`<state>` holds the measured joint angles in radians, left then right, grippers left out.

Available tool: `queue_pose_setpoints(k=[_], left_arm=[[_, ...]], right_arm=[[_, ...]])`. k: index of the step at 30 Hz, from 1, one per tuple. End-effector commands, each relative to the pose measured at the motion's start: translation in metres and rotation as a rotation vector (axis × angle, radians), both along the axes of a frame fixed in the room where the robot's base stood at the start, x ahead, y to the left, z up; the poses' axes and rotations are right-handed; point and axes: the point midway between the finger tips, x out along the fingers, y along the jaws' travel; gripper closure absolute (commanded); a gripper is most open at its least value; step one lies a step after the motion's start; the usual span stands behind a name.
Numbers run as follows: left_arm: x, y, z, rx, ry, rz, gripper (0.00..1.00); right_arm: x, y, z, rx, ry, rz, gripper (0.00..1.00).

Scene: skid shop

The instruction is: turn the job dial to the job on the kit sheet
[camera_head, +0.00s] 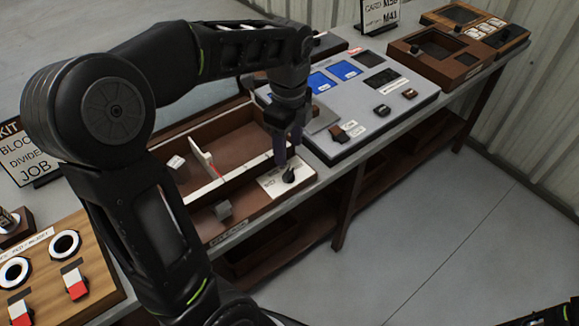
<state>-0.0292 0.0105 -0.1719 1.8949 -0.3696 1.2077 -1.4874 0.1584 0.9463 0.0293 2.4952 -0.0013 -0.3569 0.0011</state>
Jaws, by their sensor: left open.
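The job dial (289,175) is a small black knob on a white plate (272,184) at the right end of the brown wooden tray. My left gripper (288,158) points down just above the dial, its fingers open. Whether the fingers touch the knob cannot be told, and the dial's marks are too small to read.
The brown tray (240,216) holds a white divider (204,157) and small grey blocks. A grey console (400,100) with blue screens stands right of it. A wooden panel (100,270) with red-and-white switches is at lower left. Open floor lies in front of the bench.

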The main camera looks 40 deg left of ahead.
Motion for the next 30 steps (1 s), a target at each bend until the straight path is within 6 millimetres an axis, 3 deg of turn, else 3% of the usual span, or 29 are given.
queue_pose_setpoints(k=[5,18,29,30], left_arm=[[-0.001,0.0,-0.011,0.0,0.003,0.001,0.47],[-0.001,0.0,-0.072,-0.001,0.003,0.001,0.47],[0.0,0.0,-0.078,-0.001,0.0,0.002,0.47],[0.0,0.0,-0.078,-0.001,0.0,0.002,0.51]], right_arm=[[0.0,0.0,0.0,0.0,0.0,0.0,1.0],[0.0,0.0,0.0,0.0,0.0,0.0,1.0],[0.0,0.0,0.0,0.0,0.0,0.0,1.0],[0.0,0.0,0.0,0.0,0.0,0.0,1.0]])
